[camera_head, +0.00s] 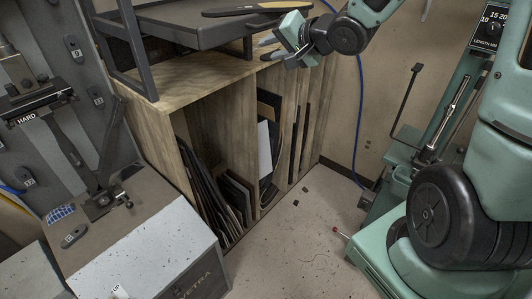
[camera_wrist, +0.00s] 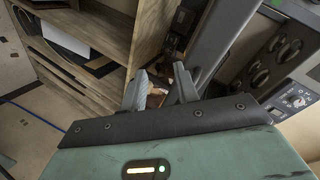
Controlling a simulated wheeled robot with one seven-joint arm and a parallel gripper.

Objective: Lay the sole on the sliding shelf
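A long dark sole-like piece (camera_head: 236,11) with a tan part near its right end shows at the top of the head view. It lies across the right end of a grey metal shelf (camera_head: 170,32), which looks like the sliding shelf. I cannot tell whether the piece rests fully on it. My gripper (camera_head: 267,47) is just below and right of the piece, apart from it, near the wooden cabinet top. In the wrist view my gripper's fingers (camera_wrist: 161,88) stand apart with nothing held between them. I cannot identify the sole in the wrist view.
A wooden cabinet (camera_head: 165,108) with upright dark sheets (camera_head: 205,190) in its slots stands below the shelf. A grey machine marked HARD (camera_head: 25,119) is at left. A green machine (camera_head: 425,150) stands at right. The floor (camera_head: 290,255) between is mostly clear, with small scraps.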

